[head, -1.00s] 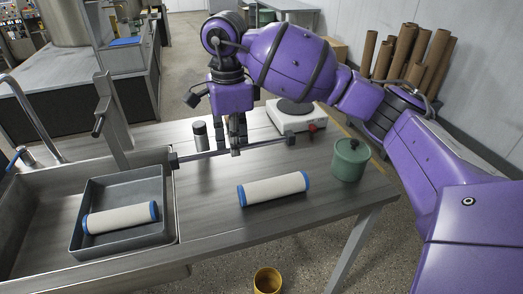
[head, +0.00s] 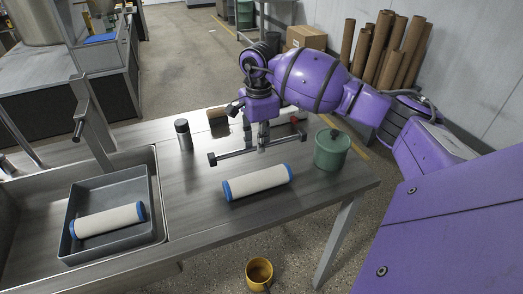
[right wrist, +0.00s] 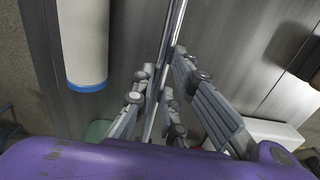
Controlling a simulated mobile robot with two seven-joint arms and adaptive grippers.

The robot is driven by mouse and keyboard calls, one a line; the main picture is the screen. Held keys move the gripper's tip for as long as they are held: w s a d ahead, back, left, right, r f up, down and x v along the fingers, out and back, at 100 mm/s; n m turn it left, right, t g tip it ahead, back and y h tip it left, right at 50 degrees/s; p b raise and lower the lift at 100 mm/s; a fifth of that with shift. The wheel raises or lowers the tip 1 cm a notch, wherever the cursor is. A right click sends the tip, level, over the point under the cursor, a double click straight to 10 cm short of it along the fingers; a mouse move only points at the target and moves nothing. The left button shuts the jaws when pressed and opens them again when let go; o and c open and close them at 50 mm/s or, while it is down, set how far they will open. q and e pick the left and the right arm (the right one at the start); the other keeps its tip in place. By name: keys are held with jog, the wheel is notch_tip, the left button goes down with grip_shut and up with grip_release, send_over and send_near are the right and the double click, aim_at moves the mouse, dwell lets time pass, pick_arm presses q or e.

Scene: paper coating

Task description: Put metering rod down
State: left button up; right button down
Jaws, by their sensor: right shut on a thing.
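The metering rod (head: 235,154) is a thin metal bar with dark end blocks. It lies level across the picture behind the blue-ended white roll (head: 258,182) on the table. My right gripper (head: 257,143) points down and is shut on the rod near its middle. In the right wrist view the shiny rod (right wrist: 175,35) runs between the fingers (right wrist: 160,105). The rod is close to the tabletop (head: 190,205); whether it touches cannot be told. My left gripper is not in view.
A grey tray (head: 150,240) with a second roll (head: 108,221) sits in the sink at left. A yellow cup (head: 259,272) is on the floor.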

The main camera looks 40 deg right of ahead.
aim_at(261, 160)
jog(key=shift+d+f, duration=0.25)
jog(key=shift+f, duration=0.05)
jog(key=shift+d+f, duration=0.1)
jog(key=shift+f, duration=1.7)
jog(key=c, duration=1.8)
grip_release()
notch_tip(261, 160, up, 12)
jog(key=shift+r, duration=0.15)
